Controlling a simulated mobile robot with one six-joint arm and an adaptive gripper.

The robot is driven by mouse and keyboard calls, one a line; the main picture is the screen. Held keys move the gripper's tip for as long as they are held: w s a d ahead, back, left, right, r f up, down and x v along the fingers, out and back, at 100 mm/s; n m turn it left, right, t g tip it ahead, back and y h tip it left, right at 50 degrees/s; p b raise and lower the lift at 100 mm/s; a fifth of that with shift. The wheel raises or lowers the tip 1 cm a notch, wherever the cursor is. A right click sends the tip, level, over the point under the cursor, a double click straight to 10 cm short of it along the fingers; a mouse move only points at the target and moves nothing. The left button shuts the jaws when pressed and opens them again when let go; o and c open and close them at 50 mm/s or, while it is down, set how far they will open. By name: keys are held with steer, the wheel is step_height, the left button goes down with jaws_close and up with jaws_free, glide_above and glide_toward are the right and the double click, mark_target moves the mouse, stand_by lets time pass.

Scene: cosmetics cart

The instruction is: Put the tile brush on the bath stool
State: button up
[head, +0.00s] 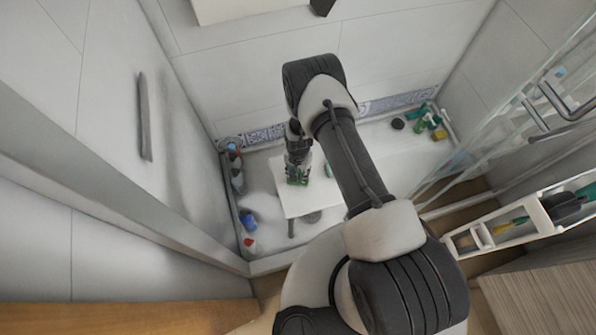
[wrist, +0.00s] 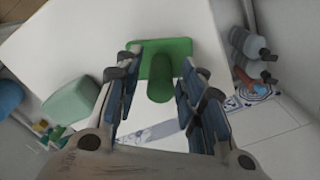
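The green tile brush (wrist: 160,70) has a flat plate and an upright rounded handle. In the wrist view its handle is between my gripper's fingers (wrist: 160,98), with gaps on both sides. The gripper looks open around it. In the head view my gripper (head: 297,180) is low over the left part of the white bath stool (head: 295,206), and green of the brush (head: 298,181) shows at its fingertips. The brush appears to lie on the stool top, which also fills much of the wrist view (wrist: 70,45). My fingers hide parts of the brush.
A pale green block (wrist: 72,102) is beside the brush on the stool. Bottles (head: 237,172) line the left wall, and blue and red-capped ones (head: 248,222) stand nearer. Green and yellow items (head: 432,122) are at the back right. A glass door (head: 500,110) stands right.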

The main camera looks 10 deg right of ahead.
steer(key=shift+o, duration=0.3)
steer(key=shift+r, duration=0.15)
steer(key=w+d+r+n+t+p, duration=0.1)
steer(key=d+r+p, duration=0.1)
steer(key=r, duration=2.1)
steer(key=d+r+n+t+p, duration=0.1)
steer(key=d+r+p, duration=0.1)
steer(key=r, duration=2)
steer(key=s+d+r+n+t, duration=0.1)
steer(key=s+d+r+n, duration=0.15)
steer(key=s+r, duration=0.95)
steer(key=s+d+r, duration=0.1)
steer(key=s+r, duration=0.2)
steer(key=s, duration=0.2)
steer(key=s+d+r+n+t, duration=0.1)
steer(key=s+d+r, duration=0.1)
steer(key=s, duration=0.4)
steer(key=shift+s+r+t, duration=0.2)
steer(key=shift+r+t, duration=0.1)
steer(key=shift+r, duration=0.15)
